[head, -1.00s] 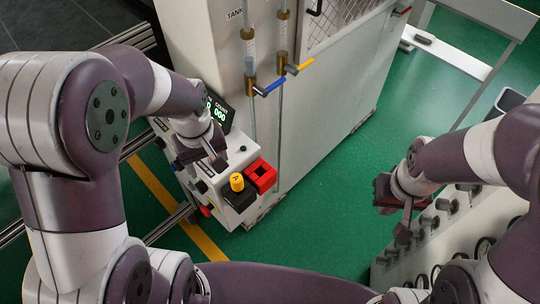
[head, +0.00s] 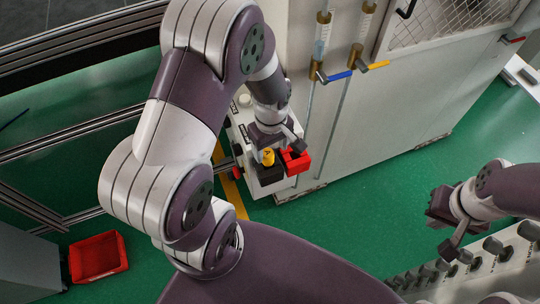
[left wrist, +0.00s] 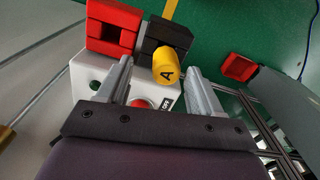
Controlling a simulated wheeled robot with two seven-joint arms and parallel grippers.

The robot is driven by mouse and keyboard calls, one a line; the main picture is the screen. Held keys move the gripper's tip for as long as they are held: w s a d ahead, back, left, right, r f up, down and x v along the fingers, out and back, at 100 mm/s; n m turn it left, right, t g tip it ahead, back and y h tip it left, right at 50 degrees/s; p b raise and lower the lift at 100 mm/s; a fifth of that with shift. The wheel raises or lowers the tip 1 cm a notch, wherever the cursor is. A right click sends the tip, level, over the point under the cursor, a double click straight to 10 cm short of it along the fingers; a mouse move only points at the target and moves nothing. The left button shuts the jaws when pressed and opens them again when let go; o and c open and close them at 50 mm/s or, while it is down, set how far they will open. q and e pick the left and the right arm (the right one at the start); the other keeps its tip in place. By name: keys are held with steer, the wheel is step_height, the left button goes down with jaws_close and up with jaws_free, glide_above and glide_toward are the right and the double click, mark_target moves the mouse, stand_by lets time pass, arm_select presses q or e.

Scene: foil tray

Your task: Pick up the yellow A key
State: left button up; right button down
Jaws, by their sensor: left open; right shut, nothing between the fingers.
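The yellow A key (head: 268,157) is a short yellow knob with a black letter A on its end. It sits in a black block (head: 270,175) on the white control box, beside a red block (head: 295,162) with an opening. In the left wrist view the key (left wrist: 166,65) lies between the two finger lines of my open left gripper (left wrist: 160,75), nearer the right finger, with no visible grip on it. In the head view my left gripper (head: 277,139) is just above and behind the key. My right gripper (head: 441,226) is shut and empty, far to the right.
A red bin (head: 98,257) is on the green floor at lower left. A panel with several knobs (head: 475,270) is at lower right.

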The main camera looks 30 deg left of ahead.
mark_target(268, 152)
arm_select(q)
steer(key=f, duration=0.3)
steer(key=shift+s+a+f+p, duration=0.3)
steer(key=shift+s+a+f, duration=0.1)
steer(key=shift+f, duration=0.1)
steer(key=shift+w+d, duration=0.1)
arm_select(e)
steer(key=shift+a+r, duration=0.25)
steer(key=shift+r, duration=0.4)
arm_select(q)
steer(key=shift+d, duration=0.1)
steer(key=c, duration=1.2)
steer(key=shift+o, duration=0.2)
arm_select(e)
steer(key=shift+s, duration=0.15)
